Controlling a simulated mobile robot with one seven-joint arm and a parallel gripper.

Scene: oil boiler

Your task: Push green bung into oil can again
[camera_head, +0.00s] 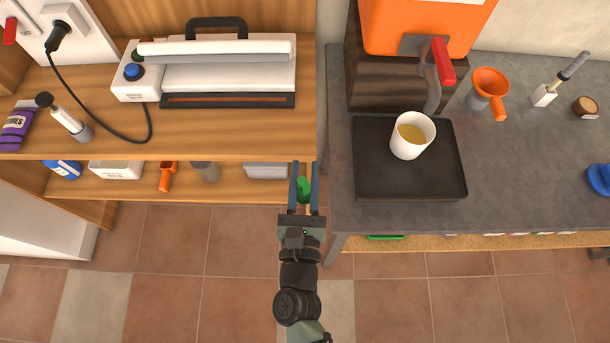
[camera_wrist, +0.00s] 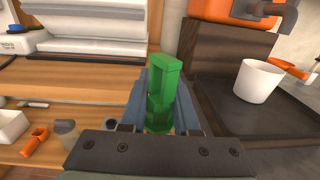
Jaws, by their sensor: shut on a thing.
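My gripper (camera_head: 304,172) is shut on the green bung (camera_head: 304,188), which sits between the two blue fingers. In the wrist view the bung (camera_wrist: 162,88) is a green angular block that stands up between the fingers. No thing is clearly recognisable as the oil can. A large orange tank (camera_head: 425,22) with a red-handled tap (camera_head: 443,62) stands at the back of the counter, cut off at the top.
A white cup (camera_head: 408,150) with yellow liquid stands on a black tray (camera_head: 375,185) under the tap. An orange funnel (camera_head: 490,88) is to the right. The counter's front right is largely clear.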

